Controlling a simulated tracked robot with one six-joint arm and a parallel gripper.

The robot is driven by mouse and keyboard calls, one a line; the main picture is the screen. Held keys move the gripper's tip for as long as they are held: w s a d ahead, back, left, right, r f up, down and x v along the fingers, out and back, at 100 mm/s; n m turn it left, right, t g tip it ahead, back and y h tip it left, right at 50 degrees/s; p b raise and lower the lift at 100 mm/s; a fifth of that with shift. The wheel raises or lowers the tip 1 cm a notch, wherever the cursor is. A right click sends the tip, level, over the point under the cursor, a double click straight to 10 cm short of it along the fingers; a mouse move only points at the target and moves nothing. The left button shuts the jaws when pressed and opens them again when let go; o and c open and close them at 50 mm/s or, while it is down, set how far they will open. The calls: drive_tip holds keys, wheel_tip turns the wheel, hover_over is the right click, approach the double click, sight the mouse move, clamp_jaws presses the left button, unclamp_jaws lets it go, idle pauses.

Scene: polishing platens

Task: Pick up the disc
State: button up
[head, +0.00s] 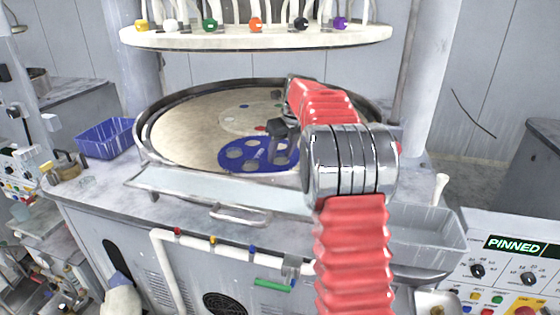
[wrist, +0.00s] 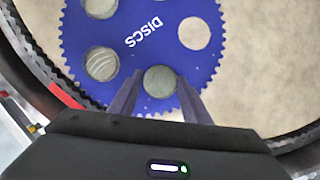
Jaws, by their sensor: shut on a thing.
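A blue toothed carrier (wrist: 140,18) marked DISCS lies on the tan platen (head: 185,125) and has several round holes. My gripper (wrist: 160,84) is over the near edge of the carrier, its two dark fingers shut on a grey disc (wrist: 160,78) at one hole. I cannot tell whether this disc is clear of the hole. A second grey disc (wrist: 102,64) lies in the hole to its left, and another (wrist: 100,8) shows at the top edge. The hole at upper right looks empty, with tan showing through. In the head view my gripper (head: 284,140) partly covers the carrier (head: 286,157).
A dark raised rim (head: 146,140) surrounds the platen. A pale shelf (head: 255,38) with coloured fittings and hoses hangs above it. A blue bin (head: 105,138) stands left, a grey tray (head: 425,235) right. A panel (head: 515,246) at lower right reads PINNED.

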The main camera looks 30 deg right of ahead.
drive_tip(key=shift+s+d+f, duration=0.2)
drive_tip(key=shift+d+f, duration=0.05)
drive_tip(key=shift+f, duration=0.3)
drive_tip(key=shift+c, duration=1.4)
drive_tip(key=shift+r, duration=0.1)
drive_tip(key=shift+s+r, duration=0.4)
drive_tip(key=shift+s, duration=0.05)
drive_tip(key=s+r, duration=0.2)
drive_tip(key=s, duration=0.2)
drive_tip(key=s+r, duration=0.2)
drive_tip(key=s, duration=0.1)
drive_tip(key=s+r, duration=0.3)
drive_tip(key=s, duration=0.1)
drive_tip(key=shift+s+a, duration=0.15)
drive_tip(key=shift+s, duration=0.2)
drive_tip(key=shift+s+r, duration=0.3)
drive_tip(key=shift+s, duration=0.25)
drive_tip(key=shift+s, duration=0.1)
